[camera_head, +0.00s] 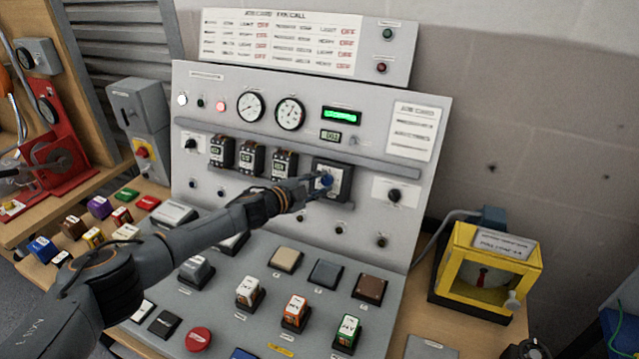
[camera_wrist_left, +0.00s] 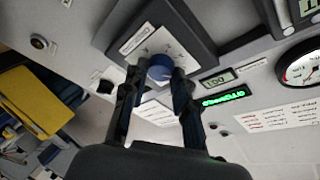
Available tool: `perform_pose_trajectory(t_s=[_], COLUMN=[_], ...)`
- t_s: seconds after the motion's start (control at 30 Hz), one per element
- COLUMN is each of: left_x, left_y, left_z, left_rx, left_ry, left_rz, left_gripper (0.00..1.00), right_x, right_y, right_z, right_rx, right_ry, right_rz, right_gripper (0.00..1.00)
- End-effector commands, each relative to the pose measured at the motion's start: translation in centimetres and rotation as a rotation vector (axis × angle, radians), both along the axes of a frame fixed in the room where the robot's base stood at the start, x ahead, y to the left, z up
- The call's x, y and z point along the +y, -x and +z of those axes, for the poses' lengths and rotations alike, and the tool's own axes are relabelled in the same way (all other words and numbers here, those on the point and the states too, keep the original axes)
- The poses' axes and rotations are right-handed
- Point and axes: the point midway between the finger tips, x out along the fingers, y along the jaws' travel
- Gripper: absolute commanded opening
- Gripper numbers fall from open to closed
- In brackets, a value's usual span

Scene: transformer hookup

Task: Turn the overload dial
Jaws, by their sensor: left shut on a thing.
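The overload dial is a blue knob (camera_head: 326,181) on a dark square unit (camera_head: 345,182) on the upright grey panel, right of the row of breaker blocks. In the left wrist view the blue knob (camera_wrist_left: 160,68) sits on a white face with markings, between the two fingertips. My left gripper (camera_head: 315,186) reaches in from the left and is shut on the knob; it also shows in the left wrist view (camera_wrist_left: 158,75). The fingers partly hide the knob. The dial's pointer setting is too small to read. My right gripper is not in view.
Breaker blocks (camera_head: 253,161) stand just left of the dial, and a black rotary knob (camera_head: 394,195) is to its right. A green display (camera_head: 342,116) and gauges (camera_head: 289,114) are above. Several coloured blocks stand on the sloped desk below. A yellow box (camera_head: 487,267) is at right.

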Motion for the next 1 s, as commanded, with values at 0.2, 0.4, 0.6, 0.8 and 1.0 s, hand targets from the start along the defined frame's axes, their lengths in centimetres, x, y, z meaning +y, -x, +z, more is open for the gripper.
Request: perform_pose_trajectory(t_s=[0.2,0.4,0.6,0.8,1.0], left_x=[0.0,-0.1,0.1,1.3,3.2], left_y=[0.0,0.0,0.1,1.2,3.4], left_z=[0.0,0.0,0.0,0.3,0.9], left_rx=[0.000,0.000,0.001,0.001,0.001], left_ry=[0.001,0.001,0.002,0.002,0.001], left_rz=[-0.001,-0.001,0.000,0.001,0.000], left_gripper=[0.44,0.51,0.51,0.51,0.51], right_x=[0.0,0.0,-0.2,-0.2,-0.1], right_y=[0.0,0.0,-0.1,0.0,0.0], right_z=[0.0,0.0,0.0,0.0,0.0], right_rx=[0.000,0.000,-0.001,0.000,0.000], right_ry=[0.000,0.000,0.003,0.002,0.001], right_rz=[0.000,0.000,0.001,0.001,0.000], right_gripper=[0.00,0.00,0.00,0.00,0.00])
